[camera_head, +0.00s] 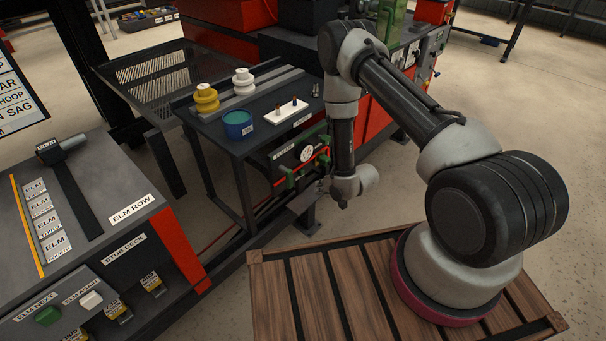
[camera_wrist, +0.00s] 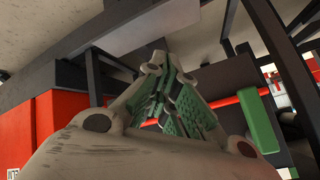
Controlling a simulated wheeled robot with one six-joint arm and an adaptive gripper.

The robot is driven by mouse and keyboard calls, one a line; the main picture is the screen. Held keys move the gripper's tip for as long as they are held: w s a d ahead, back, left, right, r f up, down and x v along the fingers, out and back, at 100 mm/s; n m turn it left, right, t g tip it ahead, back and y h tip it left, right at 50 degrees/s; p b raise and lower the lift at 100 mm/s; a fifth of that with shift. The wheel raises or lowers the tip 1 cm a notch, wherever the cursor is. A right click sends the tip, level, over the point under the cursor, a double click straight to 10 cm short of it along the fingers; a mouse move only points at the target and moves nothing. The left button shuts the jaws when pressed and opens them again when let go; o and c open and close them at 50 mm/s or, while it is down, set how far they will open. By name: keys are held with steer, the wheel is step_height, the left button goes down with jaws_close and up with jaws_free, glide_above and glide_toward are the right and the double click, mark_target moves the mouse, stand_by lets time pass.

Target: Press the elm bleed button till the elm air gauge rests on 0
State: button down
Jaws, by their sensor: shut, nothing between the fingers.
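The elm air panel stands below the dark bench top, with its small round white gauge (camera_head: 306,153) facing out. The gauge's needle is too small to read. A red pipe (camera_head: 312,168) crosses the panel between green handles (camera_head: 285,184). I cannot make out the bleed button. In the wrist view, my gripper (camera_wrist: 167,75) is shut and empty, its green-padded fingers together. The red pipe (camera_wrist: 228,102) and a green handle (camera_wrist: 258,120) show to its right. In the head view my wrist hangs just right of the panel; the fingertips are hard to make out. I cannot tell any contact.
The bench (camera_head: 262,135) above the panel holds a blue pot (camera_head: 238,125), yellow and white spools and a white block with pins. The elm row desk (camera_head: 100,185) is at left. A slatted wooden platform (camera_head: 345,290) is under my arm. Dark frame legs stand below the bench.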

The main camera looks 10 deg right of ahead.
steer(key=shift+w+a, duration=0.8)
steer(key=shift+w, duration=0.3)
steer(key=shift+w+a, duration=0.75)
steer(key=shift+w, duration=0.3)
steer(key=shift+w, duration=0.1)
steer(key=shift+w+a, duration=0.2)
steer(key=shift+a, duration=0.05)
steer(key=shift+w+a, duration=0.3)
steer(key=shift+w, duration=0.15)
stand_by(0.5)
steer(key=shift+s, duration=0.1)
steer(key=shift+s+d, duration=0.55)
steer(key=shift+s, duration=0.15)
steer(key=s+d, duration=0.1)
steer(key=s, duration=0.1)
steer(key=s+d, duration=0.2)
stand_by(0.5)
